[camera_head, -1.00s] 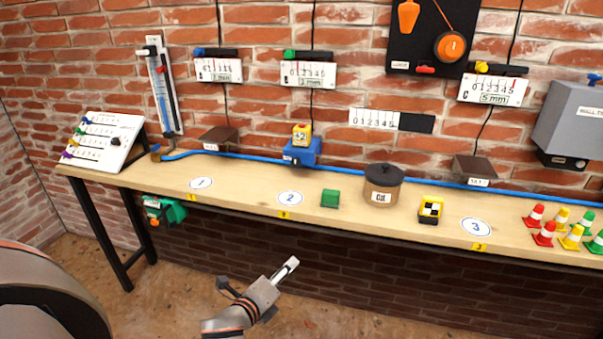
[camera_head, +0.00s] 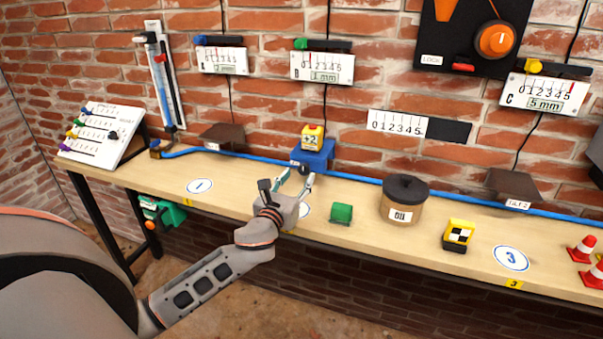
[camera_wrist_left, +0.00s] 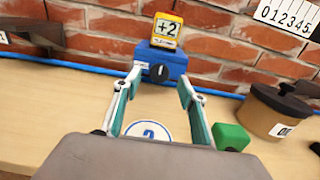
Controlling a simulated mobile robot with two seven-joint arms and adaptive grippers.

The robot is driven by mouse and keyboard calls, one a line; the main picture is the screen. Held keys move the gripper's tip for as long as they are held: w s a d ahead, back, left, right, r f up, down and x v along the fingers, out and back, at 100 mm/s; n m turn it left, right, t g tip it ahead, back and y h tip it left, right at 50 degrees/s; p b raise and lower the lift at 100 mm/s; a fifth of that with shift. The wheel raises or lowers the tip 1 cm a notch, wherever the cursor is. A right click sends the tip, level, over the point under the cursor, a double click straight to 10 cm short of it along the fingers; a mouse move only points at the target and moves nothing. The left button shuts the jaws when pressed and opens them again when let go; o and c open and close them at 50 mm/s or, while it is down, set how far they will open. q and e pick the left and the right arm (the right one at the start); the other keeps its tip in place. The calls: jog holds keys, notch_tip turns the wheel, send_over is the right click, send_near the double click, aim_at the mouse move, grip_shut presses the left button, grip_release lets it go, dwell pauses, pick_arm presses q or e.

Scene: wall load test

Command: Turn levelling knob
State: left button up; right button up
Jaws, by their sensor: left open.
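The levelling knob (camera_wrist_left: 158,73) is a small black dial on the front of a blue box (camera_wrist_left: 175,61). The blue box also shows in the head view (camera_head: 316,155), standing at the back of the bench against the wall. A yellow block marked +2 (camera_wrist_left: 166,31) sits on top of it. My left gripper (camera_head: 290,181) is open and empty over the bench, in front of the box. In the left wrist view its two fingers (camera_wrist_left: 160,82) stand either side of the knob, apart from it. My right gripper is not in view.
A green block (camera_head: 341,213) and a lidded pot (camera_head: 404,200) stand right of my gripper. A blue hose (camera_head: 360,178) runs along the bench's back. A yellow checkered block (camera_head: 458,235) stands farther right. The bench (camera_head: 245,203) is clear left of my gripper.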

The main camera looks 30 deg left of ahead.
aim_at(303, 170)
pick_arm(q)
jog(key=shift+x, duration=1.25)
jog(key=shift+w+a, duration=0.1)
jog(key=shift+w, duration=0.4)
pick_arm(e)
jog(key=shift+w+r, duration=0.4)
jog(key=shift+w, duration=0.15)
pick_arm(q)
jog(key=c, duration=1.1)
jog(key=shift+o, duration=0.2)
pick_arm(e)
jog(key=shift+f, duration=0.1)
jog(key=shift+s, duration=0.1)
